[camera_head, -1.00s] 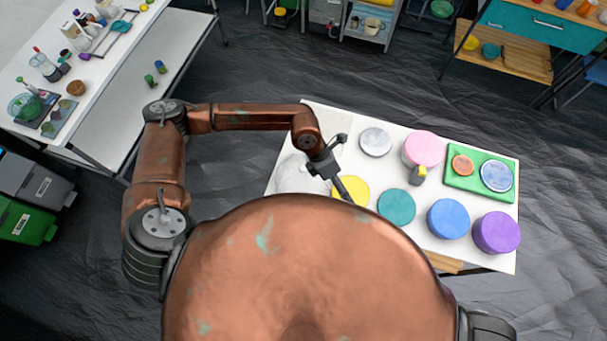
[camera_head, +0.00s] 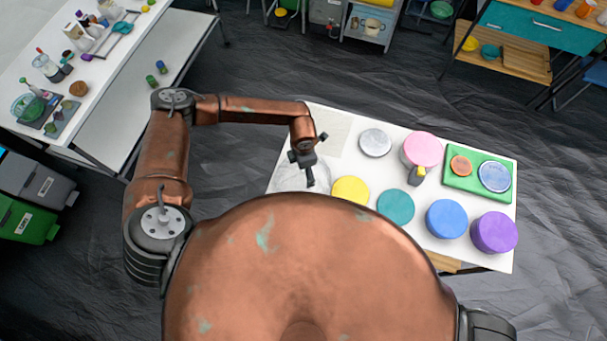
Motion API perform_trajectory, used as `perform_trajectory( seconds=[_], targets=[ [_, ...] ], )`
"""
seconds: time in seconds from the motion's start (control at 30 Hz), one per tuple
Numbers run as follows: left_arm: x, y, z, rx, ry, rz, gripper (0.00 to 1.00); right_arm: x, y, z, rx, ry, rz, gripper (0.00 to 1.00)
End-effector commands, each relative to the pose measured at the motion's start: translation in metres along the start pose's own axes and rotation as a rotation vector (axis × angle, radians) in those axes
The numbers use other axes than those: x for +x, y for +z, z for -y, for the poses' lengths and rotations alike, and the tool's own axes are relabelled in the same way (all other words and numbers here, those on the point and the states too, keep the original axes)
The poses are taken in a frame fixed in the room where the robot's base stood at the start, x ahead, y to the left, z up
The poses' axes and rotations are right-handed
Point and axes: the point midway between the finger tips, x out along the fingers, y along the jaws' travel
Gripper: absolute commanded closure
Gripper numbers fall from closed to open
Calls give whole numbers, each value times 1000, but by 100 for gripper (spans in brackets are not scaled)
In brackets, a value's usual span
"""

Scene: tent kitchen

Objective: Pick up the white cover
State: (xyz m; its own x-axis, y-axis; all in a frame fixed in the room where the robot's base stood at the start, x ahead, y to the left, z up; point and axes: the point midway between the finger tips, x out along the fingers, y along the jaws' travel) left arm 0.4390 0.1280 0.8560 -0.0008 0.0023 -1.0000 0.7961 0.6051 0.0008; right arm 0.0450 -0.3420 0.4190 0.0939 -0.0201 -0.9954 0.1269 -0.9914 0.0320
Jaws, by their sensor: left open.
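A pale, whitish round shape (camera_head: 288,178) lies at the near left of the white table (camera_head: 430,257); its outline is faint against the top, and my body hides its near edge. A grey-white round disc (camera_head: 375,142) sits near the far edge. I cannot tell which of the two is the white cover. My left gripper (camera_head: 309,180) is open and points down over the right side of the pale shape; I cannot tell whether they touch. My right gripper is out of view.
Yellow (camera_head: 350,190), teal (camera_head: 396,206), blue (camera_head: 447,218) and purple (camera_head: 494,232) round covers line the near side. A pink one (camera_head: 421,149) stands at the back, near a green board (camera_head: 460,185) with two discs. A pale square (camera_head: 331,131) lies behind my gripper.

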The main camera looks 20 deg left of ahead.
Motion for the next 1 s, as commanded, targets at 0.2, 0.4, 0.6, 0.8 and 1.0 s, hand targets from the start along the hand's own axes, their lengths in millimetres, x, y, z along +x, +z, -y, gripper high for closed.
perform_trajectory(
  seconds=[0.2, 0.4, 0.6, 0.8, 1.0],
  targets=[
    [2, 0, 0, 1, 0, 1, 16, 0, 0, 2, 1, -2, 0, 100],
    [1, 0, 0, 0, -1, 1, 28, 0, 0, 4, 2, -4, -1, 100],
    [1, 0, 0, 0, -1, 2, 42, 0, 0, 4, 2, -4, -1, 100],
    [1, 1, 0, 0, -1, 2, 56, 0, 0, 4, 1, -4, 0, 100],
    [1, 1, 0, 0, -1, 2, 69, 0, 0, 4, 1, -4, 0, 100]
  ],
)
